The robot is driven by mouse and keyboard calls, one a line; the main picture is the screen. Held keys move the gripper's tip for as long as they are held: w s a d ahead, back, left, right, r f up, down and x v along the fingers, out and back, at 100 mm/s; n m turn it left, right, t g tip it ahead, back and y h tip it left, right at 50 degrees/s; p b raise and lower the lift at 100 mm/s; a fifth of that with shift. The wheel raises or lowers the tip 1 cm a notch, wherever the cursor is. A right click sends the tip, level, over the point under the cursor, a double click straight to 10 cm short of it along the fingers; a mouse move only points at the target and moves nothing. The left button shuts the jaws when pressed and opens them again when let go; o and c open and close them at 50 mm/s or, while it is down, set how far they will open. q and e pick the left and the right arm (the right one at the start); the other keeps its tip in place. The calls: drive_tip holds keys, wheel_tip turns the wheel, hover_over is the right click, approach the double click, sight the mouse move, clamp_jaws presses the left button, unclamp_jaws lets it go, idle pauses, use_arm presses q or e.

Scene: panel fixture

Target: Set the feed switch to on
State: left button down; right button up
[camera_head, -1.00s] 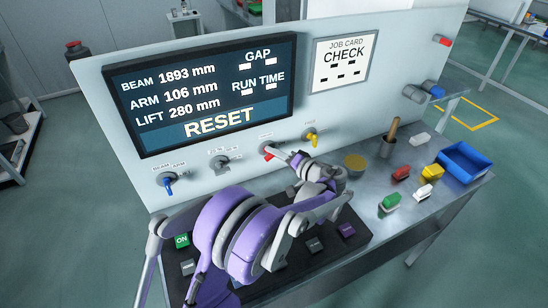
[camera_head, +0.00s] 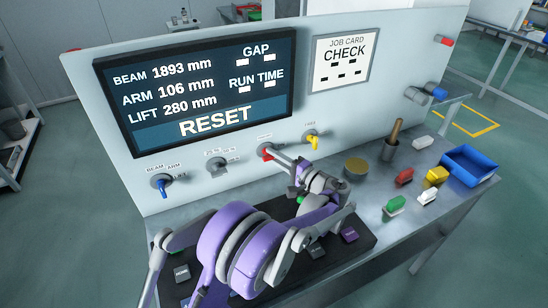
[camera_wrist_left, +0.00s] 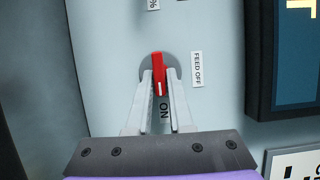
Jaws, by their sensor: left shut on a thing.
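The feed switch (camera_head: 266,152) is a red handle on a round grey base on the upright panel. In the left wrist view the red handle (camera_wrist_left: 158,72) lies between the two pale fingers of my left gripper (camera_wrist_left: 160,90), which is shut on it. A FEED OFF label (camera_wrist_left: 197,69) is at its right in that view. An ON label (camera_wrist_left: 164,111) shows between the fingers, below the handle. The handle's end with a white mark points towards ON. In the head view my left gripper (camera_head: 277,158) reaches the switch from the right. My right gripper is not in view.
A blue-handled switch (camera_head: 163,186), a grey switch (camera_head: 217,167) and a yellow switch (camera_head: 313,140) share the panel row. The display (camera_head: 200,80) reads RESET.

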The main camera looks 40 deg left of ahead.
use_arm(q)
drive_tip(key=c, duration=0.9)
unclamp_jaws()
drive_tip(key=d, duration=0.7)
drive_tip(key=s+d, duration=0.1)
drive_tip(key=d, duration=0.2)
drive_tip(key=shift+d, duration=0.4)
